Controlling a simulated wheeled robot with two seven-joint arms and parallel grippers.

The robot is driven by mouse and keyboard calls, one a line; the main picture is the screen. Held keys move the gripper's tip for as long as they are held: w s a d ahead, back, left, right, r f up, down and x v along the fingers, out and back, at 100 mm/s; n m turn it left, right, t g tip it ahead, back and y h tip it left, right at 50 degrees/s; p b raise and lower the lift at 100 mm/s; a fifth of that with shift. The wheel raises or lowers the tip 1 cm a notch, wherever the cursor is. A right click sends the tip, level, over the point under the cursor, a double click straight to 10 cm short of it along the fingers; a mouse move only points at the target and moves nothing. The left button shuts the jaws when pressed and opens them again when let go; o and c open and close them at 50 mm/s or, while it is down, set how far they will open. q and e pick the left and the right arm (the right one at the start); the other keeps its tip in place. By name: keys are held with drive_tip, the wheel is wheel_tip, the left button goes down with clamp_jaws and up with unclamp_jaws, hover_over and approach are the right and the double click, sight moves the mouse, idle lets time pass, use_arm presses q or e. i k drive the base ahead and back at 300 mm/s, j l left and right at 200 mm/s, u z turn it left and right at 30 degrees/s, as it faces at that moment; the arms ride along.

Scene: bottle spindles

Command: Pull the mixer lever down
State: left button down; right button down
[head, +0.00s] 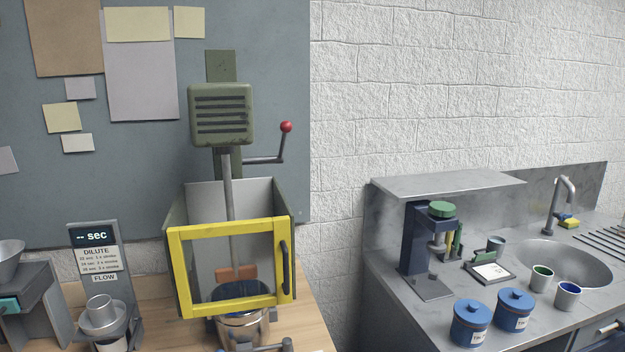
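The mixer (221,115) is a green machine with a slotted head, in the left half of the head view. Its lever (264,160) is a dark rod on the right side of the column. The rod runs right and bends upward to a red ball knob (286,127), so the knob stands up. A vertical shaft (228,195) runs down from the head, behind a yellow-framed guard (235,228) with a black handle (285,268). A metal pot (243,330) sits below the guard. Neither of my grippers is in view.
A dispenser with a "-- sec" display (95,236) stands left of the mixer on the wooden table (310,320). Right is a metal counter (415,310) with a coffee-machine-like device (418,240), blue canisters (515,310), cups and a sink (555,265). The space around the knob looks clear.

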sight(286, 126)
drive_tip(key=i+l+z, duration=0.2)
drive_tip(key=l+z, duration=0.2)
drive_tip(key=i+l+z, duration=0.2)
drive_tip(key=z, duration=0.15)
